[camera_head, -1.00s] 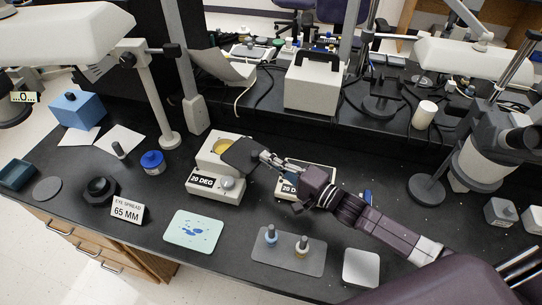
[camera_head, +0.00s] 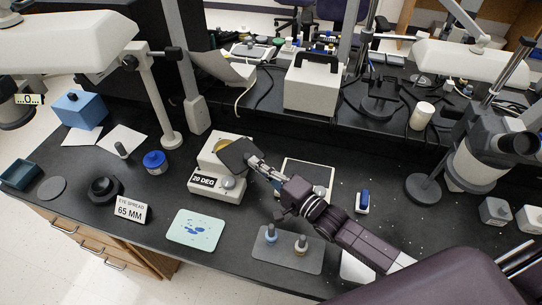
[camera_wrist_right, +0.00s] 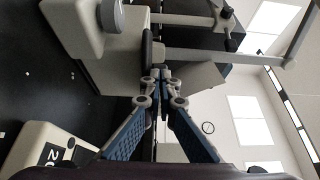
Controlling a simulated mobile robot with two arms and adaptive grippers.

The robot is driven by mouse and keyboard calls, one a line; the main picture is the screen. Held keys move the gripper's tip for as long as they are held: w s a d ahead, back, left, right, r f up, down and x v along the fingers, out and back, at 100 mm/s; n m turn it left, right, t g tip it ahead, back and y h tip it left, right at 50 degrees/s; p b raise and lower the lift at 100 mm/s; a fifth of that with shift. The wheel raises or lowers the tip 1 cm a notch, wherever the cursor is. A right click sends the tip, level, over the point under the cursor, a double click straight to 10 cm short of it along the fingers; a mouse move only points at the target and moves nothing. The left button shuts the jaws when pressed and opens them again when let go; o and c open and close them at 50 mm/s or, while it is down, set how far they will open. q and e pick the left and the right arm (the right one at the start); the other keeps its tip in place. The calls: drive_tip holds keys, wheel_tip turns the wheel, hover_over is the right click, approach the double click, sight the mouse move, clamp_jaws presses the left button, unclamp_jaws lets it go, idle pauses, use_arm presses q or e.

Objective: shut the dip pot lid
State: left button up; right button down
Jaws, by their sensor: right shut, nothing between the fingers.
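The dip pot (camera_head: 207,161) is a pale box with a "20 DEG" label and a round knob on its front. Its dark square lid (camera_head: 236,153) stands raised and tilted on the right side of a yellowish round opening (camera_head: 221,145), which is partly covered from view. My right gripper (camera_head: 254,161) is shut and empty, with its tips at the lid's right side; I cannot tell whether they touch. In the right wrist view the shut fingertips (camera_wrist_right: 158,74) are close to a dark upright edge, likely the lid. My left gripper is not in view.
A second pale box (camera_head: 318,166) is partly hidden behind my right arm. A grey mat with two small bottles (camera_head: 270,232) lies in front, beside a pale green blotched mat (camera_head: 194,230). A blue-capped jar (camera_head: 154,161) stands left of the pot.

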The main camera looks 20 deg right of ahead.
drive_tip(key=shift+a, duration=1.3)
